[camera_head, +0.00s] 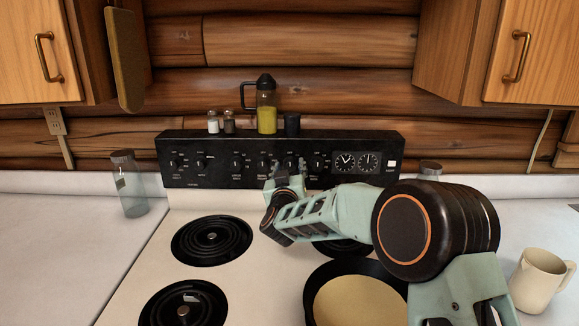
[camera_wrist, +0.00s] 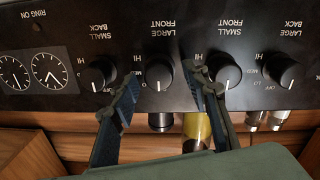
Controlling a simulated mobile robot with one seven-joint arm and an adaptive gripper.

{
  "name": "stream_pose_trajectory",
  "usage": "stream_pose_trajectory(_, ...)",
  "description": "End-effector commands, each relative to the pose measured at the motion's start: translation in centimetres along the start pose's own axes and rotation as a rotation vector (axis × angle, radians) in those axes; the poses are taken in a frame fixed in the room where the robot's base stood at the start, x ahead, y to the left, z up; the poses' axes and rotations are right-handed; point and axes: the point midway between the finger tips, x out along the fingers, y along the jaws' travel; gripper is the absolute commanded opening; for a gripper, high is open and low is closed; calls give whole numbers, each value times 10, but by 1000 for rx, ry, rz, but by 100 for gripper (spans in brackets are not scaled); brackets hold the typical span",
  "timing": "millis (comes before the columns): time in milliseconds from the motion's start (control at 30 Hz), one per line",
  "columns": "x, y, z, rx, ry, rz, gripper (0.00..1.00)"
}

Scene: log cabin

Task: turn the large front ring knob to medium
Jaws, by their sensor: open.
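The large front ring knob (camera_wrist: 158,73) is black and round, under an upside-down "LARGE FRONT" label in the wrist view. A short pale mark shows on its face, low in the picture; its exact setting is hard to read. In the head view my gripper (camera_head: 286,170) is up against the black control panel (camera_head: 220,176). My gripper (camera_wrist: 162,71) is open, with one fingertip on each side of this knob. Whether the fingers touch it, I cannot tell.
Neighbouring knobs, small back (camera_wrist: 98,74) and small front (camera_wrist: 228,73), sit close beside my fingers. A frying pan (camera_head: 312,300) stands on the front right burner. An oil bottle (camera_head: 267,118) and shakers stand atop the panel. A mug (camera_head: 538,280) is at the right.

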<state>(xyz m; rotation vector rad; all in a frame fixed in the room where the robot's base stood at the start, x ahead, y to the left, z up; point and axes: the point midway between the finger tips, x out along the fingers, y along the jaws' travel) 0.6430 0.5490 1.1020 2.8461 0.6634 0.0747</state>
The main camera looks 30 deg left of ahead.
Motion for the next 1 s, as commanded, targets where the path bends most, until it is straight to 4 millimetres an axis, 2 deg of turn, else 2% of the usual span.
stream_pose_trajectory(133, 6, 0, 0, 1, -1, -1, 42)
stream_pose_trajectory(433, 8, 0, 0, 0, 0, 0, 42)
stream_pose_trajectory(800, 7, 0, 0, 0, 0, 0, 2)
stream_pose_trajectory(1000, 7, 0, 0, 11, 0, 0, 1)
